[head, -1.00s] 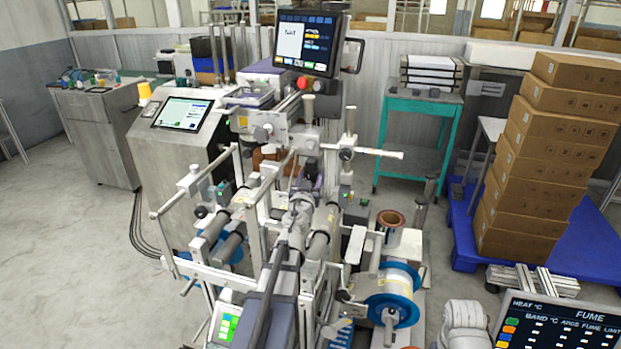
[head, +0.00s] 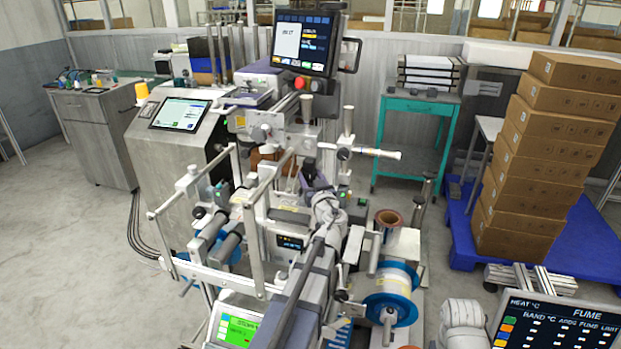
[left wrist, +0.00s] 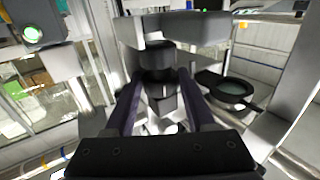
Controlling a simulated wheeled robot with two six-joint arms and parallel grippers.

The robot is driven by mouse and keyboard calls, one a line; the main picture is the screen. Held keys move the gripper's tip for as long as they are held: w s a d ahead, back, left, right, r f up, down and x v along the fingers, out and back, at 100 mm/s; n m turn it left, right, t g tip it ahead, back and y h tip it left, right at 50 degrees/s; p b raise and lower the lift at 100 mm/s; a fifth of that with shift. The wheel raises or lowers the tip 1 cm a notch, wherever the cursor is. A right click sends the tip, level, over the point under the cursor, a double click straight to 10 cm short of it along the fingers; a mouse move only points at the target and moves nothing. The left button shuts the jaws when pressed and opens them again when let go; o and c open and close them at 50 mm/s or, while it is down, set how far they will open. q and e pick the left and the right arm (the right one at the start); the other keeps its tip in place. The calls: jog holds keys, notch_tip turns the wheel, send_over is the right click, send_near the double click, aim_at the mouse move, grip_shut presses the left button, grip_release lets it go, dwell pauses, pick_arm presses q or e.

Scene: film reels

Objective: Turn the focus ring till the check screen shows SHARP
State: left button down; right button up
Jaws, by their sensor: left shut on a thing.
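My left gripper (head: 312,178) reaches up the middle of the machine in the head view. In the left wrist view its two purple fingers (left wrist: 160,84) lie on either side of a black ringed cylinder (left wrist: 158,58), which looks like the focus ring, and are shut on it. The ring hangs upright under a grey plate; the gripper and arm hide it in the head view. A dark monitor (head: 307,42) at the top has a pale picture panel with a short word too small to read. A lower screen (head: 240,330) is partly green with blurred dark text. My right gripper is out of view.
Metal posts and rollers crowd around my left arm. A tilted tablet (head: 180,113) sits at the left, a blue-flanged reel (head: 391,300) at the right. A fume screen (head: 560,325) stands at bottom right. Stacked cartons (head: 545,140) and a teal cart (head: 415,130) stand behind.

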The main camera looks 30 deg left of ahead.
pick_arm(q)
jog(key=shift+c, duration=1.2)
grip_release()
jog(key=shift+h, duration=0.3)
